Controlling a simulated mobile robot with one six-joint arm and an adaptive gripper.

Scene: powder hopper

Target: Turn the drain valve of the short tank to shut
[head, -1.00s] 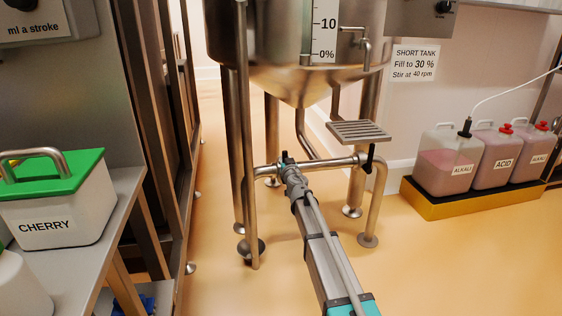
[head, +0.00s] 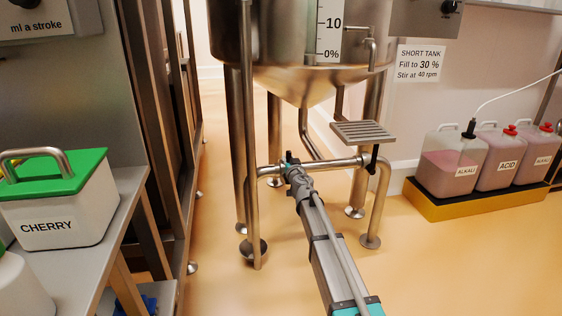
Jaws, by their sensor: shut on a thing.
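The short tank (head: 300,75) is a steel vessel on legs with a cone bottom, in the middle of the head view. A level scale shows on its front. Its drain pipe (head: 340,163) runs low across the legs and bends down at the right. My gripper (head: 290,160) reaches the left part of this pipe and is shut on what appears to be the drain valve's handle. The wrist and fingers hide most of the handle, so its exact angle cannot be told. A black lever (head: 374,157) hangs at the right end of the pipe, apart from my gripper.
A slatted step (head: 363,132) juts out above the pipe. Tank legs (head: 251,200) stand close to my gripper. Pink-filled canisters (head: 452,165) stand on a yellow tray (head: 470,203) at the right. A CHERRY tub (head: 55,205) sits on a bench at the left. The front floor is clear.

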